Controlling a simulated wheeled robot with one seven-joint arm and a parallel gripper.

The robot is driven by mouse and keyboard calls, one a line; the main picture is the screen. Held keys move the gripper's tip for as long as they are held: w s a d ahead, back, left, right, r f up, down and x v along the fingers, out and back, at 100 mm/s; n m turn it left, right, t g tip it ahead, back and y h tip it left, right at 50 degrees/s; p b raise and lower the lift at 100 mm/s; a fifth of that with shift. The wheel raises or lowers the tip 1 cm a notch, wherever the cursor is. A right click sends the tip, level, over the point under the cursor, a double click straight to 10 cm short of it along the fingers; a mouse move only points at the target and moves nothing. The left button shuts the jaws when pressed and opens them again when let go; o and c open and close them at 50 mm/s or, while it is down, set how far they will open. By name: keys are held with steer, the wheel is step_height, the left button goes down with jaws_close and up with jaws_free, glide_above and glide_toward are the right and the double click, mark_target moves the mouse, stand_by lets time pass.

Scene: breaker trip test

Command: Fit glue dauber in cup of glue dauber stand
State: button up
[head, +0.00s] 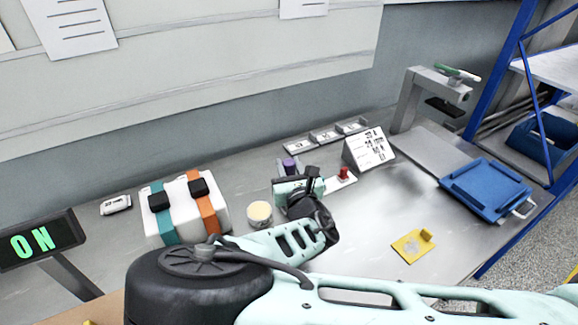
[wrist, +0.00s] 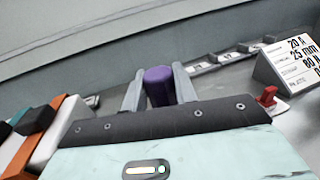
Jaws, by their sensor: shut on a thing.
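A purple cylinder (wrist: 159,86), which looks like the glue dauber, stands between the two grey fingers of my gripper (wrist: 160,92). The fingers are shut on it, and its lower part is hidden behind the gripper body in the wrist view. A small yellow plate (head: 412,246) with a pale round spot and a raised yellow block lies to the right of my arm. I cannot tell for sure whether it is the glue dauber stand.
A white case (head: 182,228) with teal and orange straps and a round cream-topped pot (head: 260,213) stand left of my gripper. Bench around the yellow plate is clear.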

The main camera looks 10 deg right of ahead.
steer(key=shift+f+b, duration=1.35)
steer(key=shift+f, duration=0.2)
steer(key=o, duration=1.1)
steer(key=shift+c, duration=0.2)
steer(key=shift+s, duration=0.1)
